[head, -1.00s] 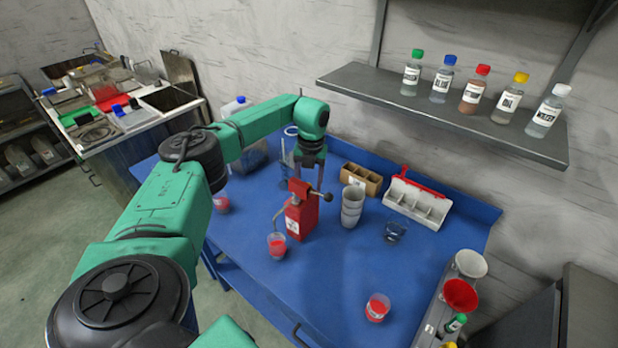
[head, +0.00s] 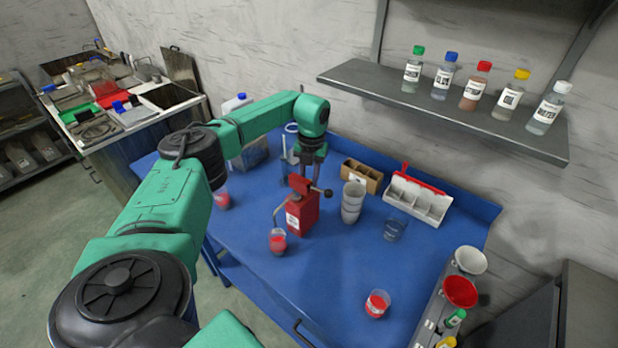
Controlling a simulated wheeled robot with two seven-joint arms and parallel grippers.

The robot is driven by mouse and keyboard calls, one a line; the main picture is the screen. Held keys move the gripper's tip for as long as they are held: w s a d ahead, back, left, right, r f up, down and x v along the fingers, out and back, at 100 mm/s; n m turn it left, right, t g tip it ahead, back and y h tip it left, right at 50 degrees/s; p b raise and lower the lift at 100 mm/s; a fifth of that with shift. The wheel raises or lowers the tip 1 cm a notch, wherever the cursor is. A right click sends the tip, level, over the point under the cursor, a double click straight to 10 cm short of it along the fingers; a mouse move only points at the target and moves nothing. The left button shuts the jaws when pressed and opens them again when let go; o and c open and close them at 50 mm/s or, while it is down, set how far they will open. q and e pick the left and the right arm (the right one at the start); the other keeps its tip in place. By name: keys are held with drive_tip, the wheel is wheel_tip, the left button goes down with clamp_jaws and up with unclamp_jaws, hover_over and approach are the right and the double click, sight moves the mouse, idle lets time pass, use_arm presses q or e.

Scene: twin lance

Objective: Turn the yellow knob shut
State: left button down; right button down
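I cannot make out a yellow knob in the head view. A red dispenser (head: 302,215) stands upright on the blue table, with a red head, a bent spout at its left and a dark ball-ended handle (head: 328,193) at its right. My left gripper (head: 309,178) points down at the dispenser's head, partly hiding what is behind it. Its fingers are small here, and I cannot tell whether they touch or hold anything. A clear cup with red contents (head: 278,242) stands below the spout. My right gripper is not in view.
Stacked grey cups (head: 353,203), a brown box (head: 362,176), a white compartment bin (head: 418,200) and a clear glass (head: 395,229) stand right of the dispenser. Another red-filled cup (head: 377,303) is near the front. The blue table (head: 330,265) has free room between.

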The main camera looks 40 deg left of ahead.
use_arm(q)
drive_tip(key=m, duration=0.8)
drive_tip(key=shift+b, duration=0.3)
drive_tip(key=m, duration=0.4)
drive_tip(key=shift+a, duration=0.1)
drive_tip(key=shift+m+t+b, duration=0.3)
drive_tip(key=shift+m+b, duration=0.2)
drive_tip(key=shift+m, duration=1.6)
drive_tip(key=c, duration=0.6)
unclamp_jaws()
